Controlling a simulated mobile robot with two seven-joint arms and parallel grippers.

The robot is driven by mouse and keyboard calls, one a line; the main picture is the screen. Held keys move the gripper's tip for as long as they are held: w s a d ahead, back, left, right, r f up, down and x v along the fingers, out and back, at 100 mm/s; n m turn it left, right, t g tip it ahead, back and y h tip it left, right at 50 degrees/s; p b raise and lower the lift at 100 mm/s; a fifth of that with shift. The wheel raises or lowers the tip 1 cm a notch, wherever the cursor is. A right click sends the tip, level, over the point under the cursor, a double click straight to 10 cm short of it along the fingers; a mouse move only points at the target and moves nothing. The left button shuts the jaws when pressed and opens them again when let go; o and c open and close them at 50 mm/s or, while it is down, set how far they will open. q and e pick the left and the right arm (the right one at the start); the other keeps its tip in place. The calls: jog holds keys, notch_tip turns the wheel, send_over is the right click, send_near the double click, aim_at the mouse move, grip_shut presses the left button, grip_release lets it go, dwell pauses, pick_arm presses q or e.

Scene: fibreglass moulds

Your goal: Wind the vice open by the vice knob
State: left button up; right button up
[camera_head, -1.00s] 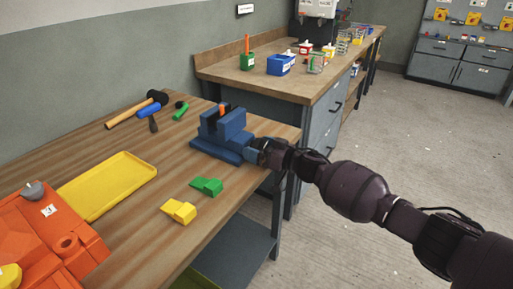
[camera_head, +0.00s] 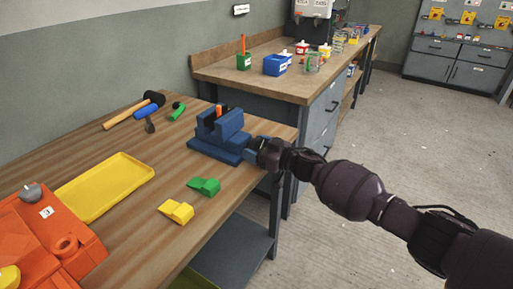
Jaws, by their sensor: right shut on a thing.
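The blue vice (camera_head: 218,138) stands near the right edge of the wooden bench. An orange piece (camera_head: 218,112) shows upright between its jaws, next to something dark. My right gripper (camera_head: 255,150) reaches in from the right and is shut on the vice knob at the vice's right side. The knob is mostly hidden by the gripper, so only a little blue shows beside it. My left gripper is not in view.
A green wedge (camera_head: 204,187) and a yellow wedge (camera_head: 176,212) lie in front of the vice. A yellow tray (camera_head: 105,186) and an orange mould (camera_head: 45,240) are to the left. A hammer (camera_head: 130,112) and other hand tools lie behind. A second bench (camera_head: 285,86) stands beyond.

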jog(key=shift+n, duration=0.8)
jog(key=o, duration=0.9)
jog(key=shift+s+d, duration=0.2)
jog(key=shift+d, duration=0.2)
jog(key=p+v, duration=0.2)
jog(key=v, duration=0.8)
jog(key=shift+a, duration=0.1)
